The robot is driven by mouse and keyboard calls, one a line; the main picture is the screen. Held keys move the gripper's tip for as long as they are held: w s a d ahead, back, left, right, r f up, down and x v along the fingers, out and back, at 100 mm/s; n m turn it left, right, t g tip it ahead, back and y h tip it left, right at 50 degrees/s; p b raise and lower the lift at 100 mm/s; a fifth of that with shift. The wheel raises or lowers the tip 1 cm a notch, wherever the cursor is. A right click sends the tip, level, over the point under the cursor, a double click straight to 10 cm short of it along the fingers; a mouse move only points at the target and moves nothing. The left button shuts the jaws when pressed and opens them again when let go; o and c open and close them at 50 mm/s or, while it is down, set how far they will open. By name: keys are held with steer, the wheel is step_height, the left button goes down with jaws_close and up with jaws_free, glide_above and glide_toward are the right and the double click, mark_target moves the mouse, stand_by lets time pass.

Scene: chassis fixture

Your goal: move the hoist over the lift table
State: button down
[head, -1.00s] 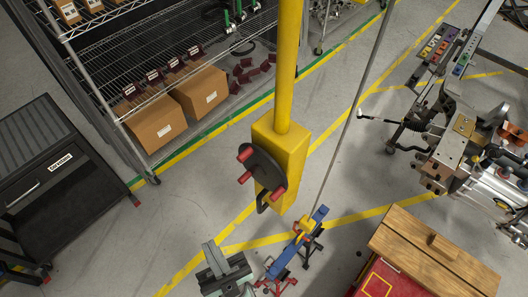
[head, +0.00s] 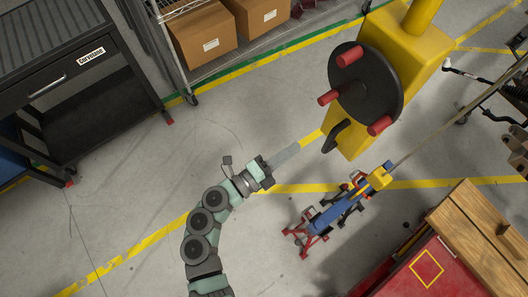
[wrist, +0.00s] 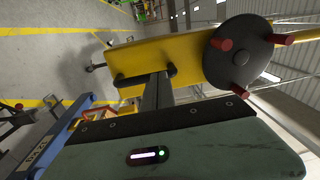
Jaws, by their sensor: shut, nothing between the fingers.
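The hoist's yellow housing (head: 392,75) hangs at the upper right of the head view on a yellow post. It carries a black disc (head: 362,85) with red knobs and a black handle (head: 332,137) low on its side. In the wrist view, the housing (wrist: 190,55) and the disc (wrist: 240,58) fill the upper right, with the handle (wrist: 128,80) just ahead of my fingers. My gripper (head: 297,148) is shut and empty, its fingers pointing at the handle, a small gap left of it in the head view. I cannot tell which thing is the lift table.
A blue beam (head: 338,212) with red stands is below the hoist, by a slanting rod. A red unit with a wooden top (head: 480,230) stands at lower right. A black cabinet (head: 70,60) and shelf boxes (head: 203,38) are at upper left. Open floor lies between.

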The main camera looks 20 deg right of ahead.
step_height(320, 180, down, 3)
steer(key=w+y, duration=0.1)
steer(key=w, duration=0.1)
glide_toward(330, 122)
steer(key=d, duration=0.4)
steer(key=shift+w+d+r, duration=0.25)
steer(key=shift+w, duration=0.15)
stand_by(1.4)
